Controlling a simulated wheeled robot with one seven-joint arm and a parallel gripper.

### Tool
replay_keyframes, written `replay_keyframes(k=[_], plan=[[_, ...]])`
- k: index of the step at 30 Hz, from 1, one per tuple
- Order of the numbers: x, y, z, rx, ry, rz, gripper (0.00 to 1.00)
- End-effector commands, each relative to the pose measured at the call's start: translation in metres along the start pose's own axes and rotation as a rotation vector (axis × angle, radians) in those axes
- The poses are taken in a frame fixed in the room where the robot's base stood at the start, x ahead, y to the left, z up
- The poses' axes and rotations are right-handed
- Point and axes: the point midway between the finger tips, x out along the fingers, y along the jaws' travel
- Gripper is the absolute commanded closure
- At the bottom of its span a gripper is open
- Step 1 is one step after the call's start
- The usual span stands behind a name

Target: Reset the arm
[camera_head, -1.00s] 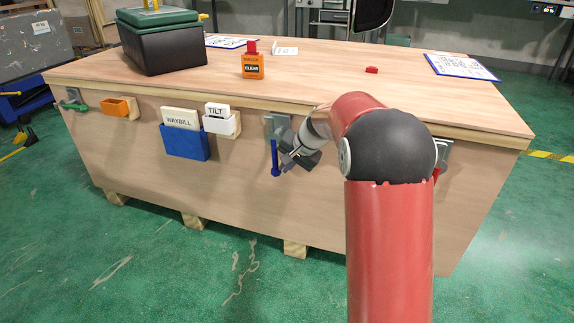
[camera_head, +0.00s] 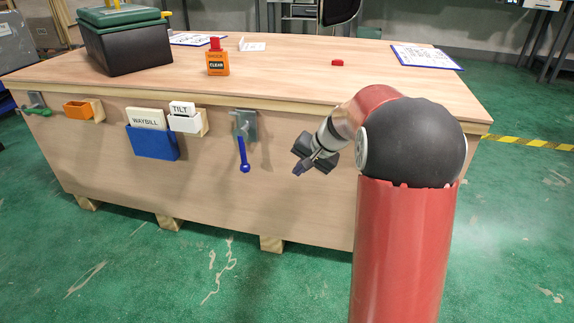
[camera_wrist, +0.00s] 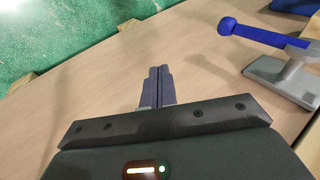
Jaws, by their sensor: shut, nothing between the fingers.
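My gripper (camera_head: 300,170) is in front of the crate's side panel, to the right of the blue-handled lever (camera_head: 243,150), and apart from it. My red arm bends down toward the panel. In the wrist view, my gripper's fingers (camera_wrist: 157,85) are together and empty, with the pale wood panel beyond them. The blue lever with its grey bracket also shows at the right of the wrist view (camera_wrist: 262,35). In the head view the lever hangs downward from its bracket.
The wooden crate (camera_head: 300,85) bears a dark green-lidded box (camera_head: 125,45), an orange CLEAR bottle (camera_head: 217,62), a small red piece (camera_head: 337,63) and clipboards. A blue WAYBILL holder (camera_head: 152,145), a white TILT holder (camera_head: 184,123) and an orange bin (camera_head: 78,109) sit on the panel.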

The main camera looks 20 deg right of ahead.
Motion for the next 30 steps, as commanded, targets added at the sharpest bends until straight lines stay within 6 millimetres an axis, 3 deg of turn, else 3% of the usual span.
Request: replay_keyframes(k=[16, 19, 23, 27, 30], plan=[[-0.004, 0.005, 0.001, 0.0, 0.001, 0.0, 1.0], [-0.012, -0.001, 0.005, -0.015, 0.002, 0.004, 1.0], [-0.047, -0.021, 0.032, -0.083, 0.004, 0.03, 1.0], [-0.107, -0.044, 0.087, -0.211, 0.011, 0.086, 1.0], [-0.146, -0.051, 0.13, -0.306, 0.021, 0.132, 1.0]])
